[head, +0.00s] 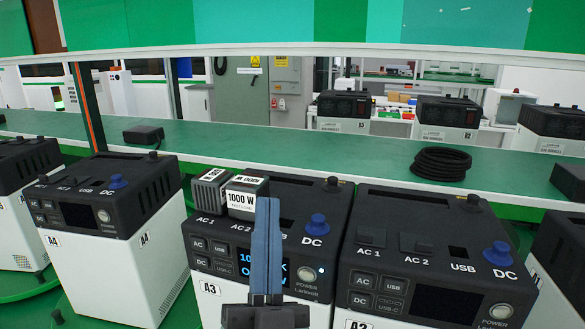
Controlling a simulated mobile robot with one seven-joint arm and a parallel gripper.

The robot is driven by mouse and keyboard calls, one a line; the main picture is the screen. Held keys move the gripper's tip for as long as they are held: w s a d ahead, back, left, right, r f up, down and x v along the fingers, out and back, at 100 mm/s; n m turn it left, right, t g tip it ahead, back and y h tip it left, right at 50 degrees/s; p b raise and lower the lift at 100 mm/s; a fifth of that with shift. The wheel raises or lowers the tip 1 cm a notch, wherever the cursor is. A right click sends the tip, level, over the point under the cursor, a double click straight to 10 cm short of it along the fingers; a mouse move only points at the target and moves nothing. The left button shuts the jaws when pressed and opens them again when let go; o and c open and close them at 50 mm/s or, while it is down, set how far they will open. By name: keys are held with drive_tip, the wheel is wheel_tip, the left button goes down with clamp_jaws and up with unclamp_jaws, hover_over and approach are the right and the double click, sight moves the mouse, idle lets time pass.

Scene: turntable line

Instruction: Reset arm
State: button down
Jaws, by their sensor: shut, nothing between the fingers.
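My gripper (266,250) shows at the bottom centre of the head view, with its two blue-grey fingers pointing up and pressed together. It is shut and empty. It stands in front of the unit marked A3 (209,302) and hides part of that unit's lit screen and front face. The screen shows partly covered blue text. Two plug-like blocks, one marked 1000 W (246,196) and another to its left (209,190), sit on top of A3 at the AC sockets.
Unit A4 (100,267) stands to the left and unit A2 (435,255) to the right, both with dark screens. Behind them runs a green bench (300,147) with a coiled black cable (440,161) and a small black box (143,134).

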drive_tip(key=s+d+r+n+p, duration=0.1)
drive_tip(key=s+r, duration=0.3)
drive_tip(key=r, duration=0.8)
drive_tip(key=s+d+r+n+p, duration=0.1)
drive_tip(key=s+r+n+p, duration=0.1)
drive_tip(key=r, duration=1)
drive_tip(key=shift+s+d+r+n, duration=0.3)
drive_tip(key=shift+s+n, duration=0.4)
drive_tip(key=shift+s, duration=0.4)
drive_tip(key=shift+a, duration=0.1)
